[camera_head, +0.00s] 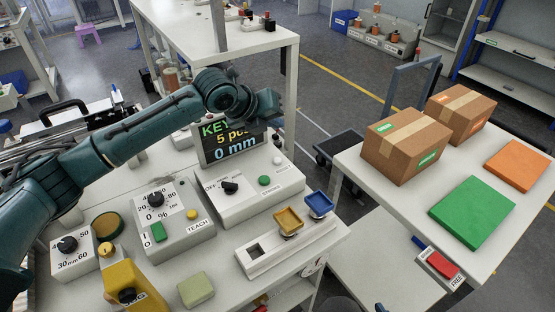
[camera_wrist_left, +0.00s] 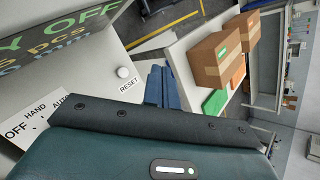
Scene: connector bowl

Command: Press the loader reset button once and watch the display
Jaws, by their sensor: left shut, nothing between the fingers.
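The loader control box (camera_head: 235,205) stands on the white bench. Its dark display (camera_head: 232,141) shows "KEY", "5 pcs" and "0 mm" in the head view; the left wrist view shows "KEY OFF" on the display (camera_wrist_left: 55,35). A white round button (camera_head: 277,160) sits on the box near the display. In the left wrist view the white button (camera_wrist_left: 123,72) has a "RESET" label beside it. My left gripper (camera_head: 270,108) is shut and empty, in front of the display's upper right part. Its blue fingers (camera_wrist_left: 161,88) appear apart from the button in the wrist view.
A green button (camera_head: 264,181) and a black selector knob (camera_head: 230,187) are on the same box. The teach box (camera_head: 165,215) stands to the left. A fixture with yellow (camera_head: 289,220) and blue (camera_head: 319,204) trays stands in front. Cardboard boxes (camera_head: 408,145) occupy the right table.

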